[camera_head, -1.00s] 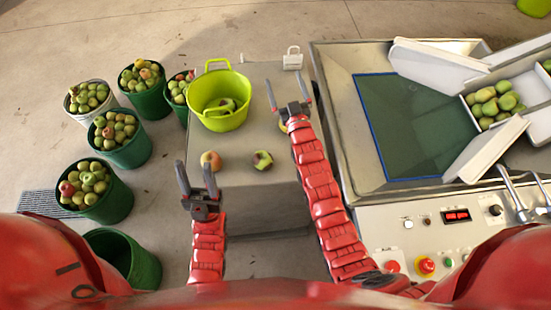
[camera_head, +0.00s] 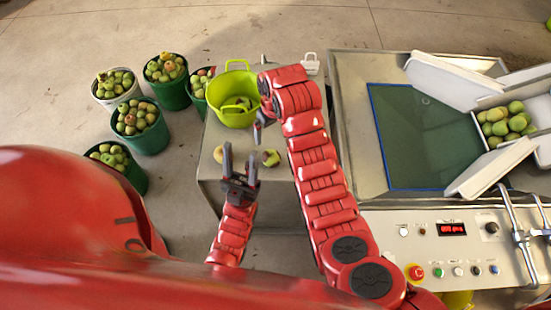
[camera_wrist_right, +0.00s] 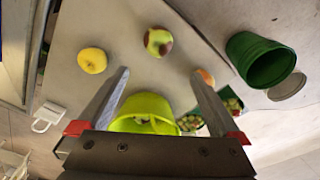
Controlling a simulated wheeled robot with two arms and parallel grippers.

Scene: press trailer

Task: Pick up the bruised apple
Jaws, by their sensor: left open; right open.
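The bruised apple (camera_head: 271,157), green with a dark brown-red patch, sits on the grey table. In the right wrist view it (camera_wrist_right: 158,41) lies beyond the gap between the fingertips, apart from them. My right gripper (camera_wrist_right: 160,76) is open and empty above the table; in the head view its own forearm mostly hides it, with a finger showing (camera_head: 259,130) above and left of the bruised apple. My left gripper (camera_head: 240,145) is open and empty at the table's front, just left of the bruised apple in the picture.
A reddish-yellow apple (camera_head: 219,154) lies left on the table; a yellow apple (camera_wrist_right: 92,61) shows in the wrist view. A lime-green bucket (camera_head: 230,115) stands behind. Full apple buckets (camera_head: 150,138) stand left; the press trailer's metal tray (camera_head: 350,130) borders the right.

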